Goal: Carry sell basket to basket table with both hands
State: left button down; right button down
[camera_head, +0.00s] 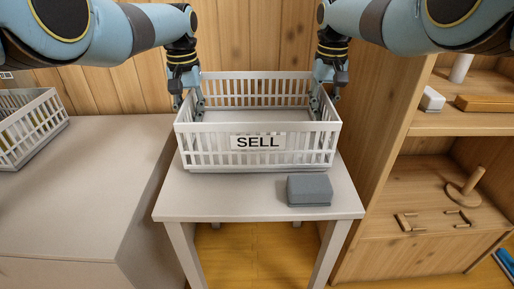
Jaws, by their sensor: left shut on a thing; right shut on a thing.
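The white sell basket (300,153) has slatted walls and a front label reading SELL. It appears empty and is at the back of a small light table (240,206); I cannot tell whether it rests on the top or is just above it. My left gripper (195,103) is shut on the basket's left side wall. My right gripper (318,100) is shut on its right side wall. The fingertips are partly hidden by the slats.
A grey block (309,190) lies on the table's front right, close to the basket. A grey counter (75,190) on the left bears another white basket (35,125). Wooden shelves (440,185) on the right hold a peg stand (464,193) and small items. A wooden wall is behind.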

aim_at(188, 93)
pick_arm(q)
jog(key=c, duration=1.5)
grip_release()
pick_arm(e)
jog(key=c, duration=1.5)
grip_release()
pick_arm(q)
jog(key=shift+o, duration=0.2)
pick_arm(e)
jog(key=shift+o, duration=0.2)
pick_arm(q)
notch_tip(188, 93, up, 11)
jog(key=shift+s, duration=0.1)
jog(key=shift+r, duration=0.45)
pick_arm(e)
notch_tip(188, 93, up, 12)
jog(key=shift+s+f, duration=0.1)
jog(key=shift+s, duration=0.05)
pick_arm(q)
jog(key=shift+s, duration=0.1)
